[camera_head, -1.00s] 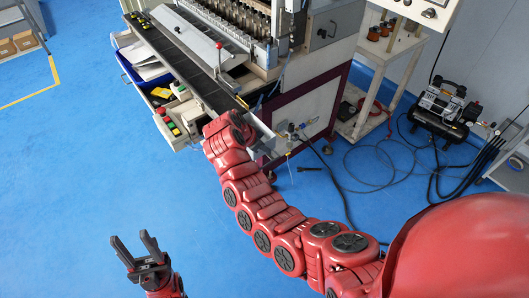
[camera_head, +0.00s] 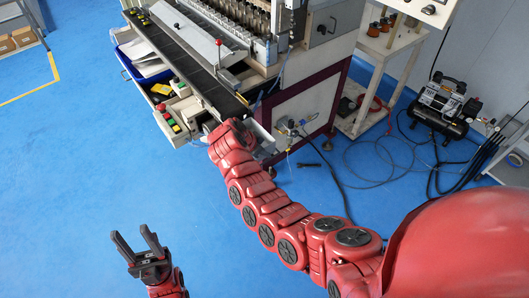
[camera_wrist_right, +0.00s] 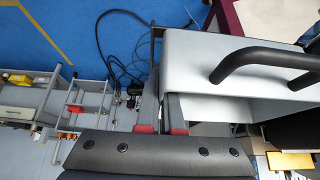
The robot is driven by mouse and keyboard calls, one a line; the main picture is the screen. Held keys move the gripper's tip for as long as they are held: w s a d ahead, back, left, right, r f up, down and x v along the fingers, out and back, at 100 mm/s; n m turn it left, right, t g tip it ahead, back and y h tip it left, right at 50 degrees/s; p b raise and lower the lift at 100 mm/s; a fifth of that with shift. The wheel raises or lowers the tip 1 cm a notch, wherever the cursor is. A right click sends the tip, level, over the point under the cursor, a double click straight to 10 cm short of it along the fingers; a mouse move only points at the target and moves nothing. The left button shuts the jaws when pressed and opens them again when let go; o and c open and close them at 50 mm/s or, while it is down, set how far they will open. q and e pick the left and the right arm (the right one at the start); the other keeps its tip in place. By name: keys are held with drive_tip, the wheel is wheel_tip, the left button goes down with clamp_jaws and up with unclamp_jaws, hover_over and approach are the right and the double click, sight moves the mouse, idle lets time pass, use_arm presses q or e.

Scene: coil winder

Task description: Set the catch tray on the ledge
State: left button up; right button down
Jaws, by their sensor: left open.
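The catch tray (camera_wrist_right: 235,65) is a light grey box with a black bar handle, filling the upper right of the right wrist view. In the head view it is a small grey shape (camera_head: 259,132) beside the machine's right front corner, mostly hidden by my right arm. My right gripper (camera_wrist_right: 162,112) has its red-padded fingers close together at the tray's edge and seems shut on it. The ledge (camera_head: 185,58) is the long dark strip along the machine's front. The tray is at its near right end; I cannot tell whether they touch. My left gripper (camera_head: 138,245) is open and empty over the floor.
A blue bin (camera_head: 137,66) with papers and an open drawer with a control box (camera_head: 168,120) stand under the ledge. A lever with a red knob (camera_head: 219,44) rises above it. A compressor (camera_head: 445,105) and hoses lie to the right. The blue floor at left is free.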

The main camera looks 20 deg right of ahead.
drive_tip(key=shift+f+b, duration=0.25)
drive_tip(key=shift+b, duration=0.05)
drive_tip(key=c, duration=1.1)
unclamp_jaws()
drive_tip(key=shift+o, duration=0.2)
drive_tip(key=shift+r+p, duration=0.5)
drive_tip(key=shift+p, duration=0.15)
drive_tip(key=shift+r+p, duration=0.5)
drive_tip(key=shift+p, duration=0.2)
drive_tip(key=shift+a+r+b, duration=0.1)
drive_tip(key=shift+a+b, duration=0.3)
drive_tip(key=shift+b, duration=0.3)
drive_tip(key=b+v, duration=0.2)
drive_tip(key=v, duration=0.9)
drive_tip(key=shift+s, duration=0.15)
